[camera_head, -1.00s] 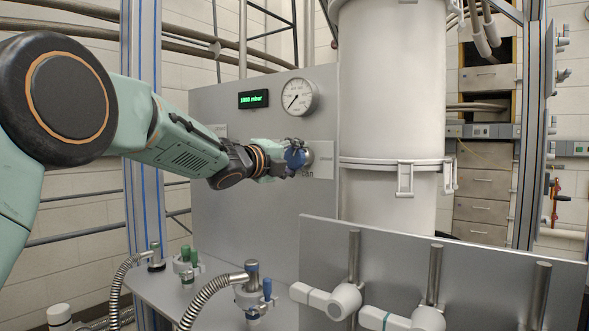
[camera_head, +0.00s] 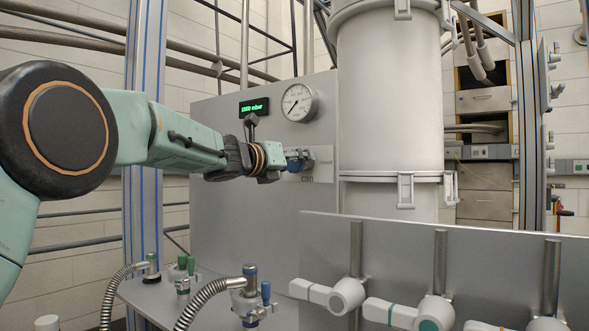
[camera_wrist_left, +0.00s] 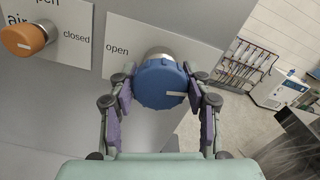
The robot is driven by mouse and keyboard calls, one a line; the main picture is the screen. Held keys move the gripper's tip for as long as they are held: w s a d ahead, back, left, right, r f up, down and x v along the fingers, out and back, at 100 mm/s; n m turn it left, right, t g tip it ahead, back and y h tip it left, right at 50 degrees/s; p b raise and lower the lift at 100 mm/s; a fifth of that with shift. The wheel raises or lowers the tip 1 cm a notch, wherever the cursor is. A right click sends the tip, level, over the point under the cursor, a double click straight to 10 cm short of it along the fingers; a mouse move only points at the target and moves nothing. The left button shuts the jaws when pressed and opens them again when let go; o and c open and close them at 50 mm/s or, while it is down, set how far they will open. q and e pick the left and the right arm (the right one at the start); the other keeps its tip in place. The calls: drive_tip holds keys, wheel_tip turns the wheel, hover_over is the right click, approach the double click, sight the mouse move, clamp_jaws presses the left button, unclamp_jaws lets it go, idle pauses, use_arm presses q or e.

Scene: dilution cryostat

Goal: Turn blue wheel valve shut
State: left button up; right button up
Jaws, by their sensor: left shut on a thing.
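The blue wheel valve (camera_wrist_left: 160,83) is a round blue knob with a white mark, on a metal stem out of the grey panel. In the left wrist view my left gripper (camera_wrist_left: 160,90) has one finger on each side of the knob, shut on it. In the head view the left gripper (camera_head: 282,161) reaches the panel from the left, and the blue wheel (camera_head: 297,160) shows only partly past its fingers. A label reading "open" (camera_wrist_left: 117,48) is beside the wheel. My right gripper does not show.
An orange knob (camera_wrist_left: 24,39) with a "closed" label sits left of the blue one. A dial gauge (camera_head: 299,103) and green display (camera_head: 254,107) are above. The white cryostat cylinder (camera_head: 389,110) stands right; valves with hoses (camera_head: 247,295) are below.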

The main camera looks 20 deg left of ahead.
use_arm(q)
drive_tip(key=shift+r+m+b, duration=0.25)
drive_tip(key=shift+m+b, duration=0.15)
drive_tip(key=shift+m, duration=0.5)
drive_tip(key=shift+r, duration=0.1)
drive_tip(key=o, duration=1.2)
drive_tip(key=shift+w+f, duration=0.1)
drive_tip(key=shift+f, duration=0.15)
drive_tip(key=shift+c, duration=0.2)
drive_tip(key=v, duration=1.2)
